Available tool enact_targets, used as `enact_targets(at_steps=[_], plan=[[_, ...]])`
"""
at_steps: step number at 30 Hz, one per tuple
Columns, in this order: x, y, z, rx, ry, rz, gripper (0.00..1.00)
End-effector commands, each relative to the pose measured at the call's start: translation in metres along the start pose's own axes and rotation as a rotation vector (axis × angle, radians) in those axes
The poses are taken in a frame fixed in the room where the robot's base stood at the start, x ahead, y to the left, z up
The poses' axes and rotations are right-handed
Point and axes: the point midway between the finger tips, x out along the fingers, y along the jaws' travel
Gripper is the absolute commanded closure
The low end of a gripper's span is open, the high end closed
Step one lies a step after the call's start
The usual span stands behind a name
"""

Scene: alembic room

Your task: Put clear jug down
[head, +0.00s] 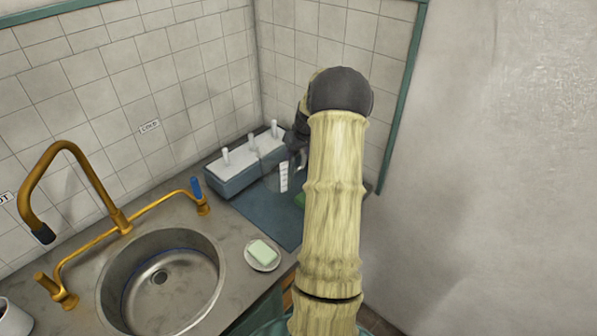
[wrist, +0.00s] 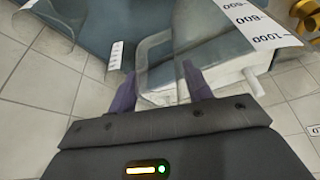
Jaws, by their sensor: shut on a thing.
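The clear jug (wrist: 262,24) has a white measuring scale marked up to 1000 and shows close up in the wrist view. In the head view, a clear vessel with a white scale (head: 283,177), apparently this jug, shows over the blue mat (head: 262,213), left of my arm. My gripper (wrist: 160,78) is shut on the jug's clear handle, which passes between the two dark purple fingers. In the head view my gripper (head: 297,145) is mostly hidden behind my arm. I cannot tell whether the jug's base touches the mat.
A blue-grey rack with a white top and upright pegs (head: 235,180) stands against the wall behind the mat. Another clear vessel (wrist: 42,30) is at the wrist view's upper left. A soap dish (head: 263,267), sink (head: 212,290) and brass tap (head: 120,219) lie left. A green thing (head: 299,200) is partly hidden.

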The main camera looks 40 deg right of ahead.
Motion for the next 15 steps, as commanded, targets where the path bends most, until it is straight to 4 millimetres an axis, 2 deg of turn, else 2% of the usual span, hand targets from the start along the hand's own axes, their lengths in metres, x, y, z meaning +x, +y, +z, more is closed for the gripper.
enact_targets(at_steps=[3, 6, 15], plan=[[0.015, 0.0, 0.006, 0.002, 0.0, -0.001, 1.0], [0.022, 0.0, 0.008, 0.001, 0.002, 0.0, 1.0], [0.024, 0.0, 0.009, 0.001, 0.003, 0.001, 1.0]])
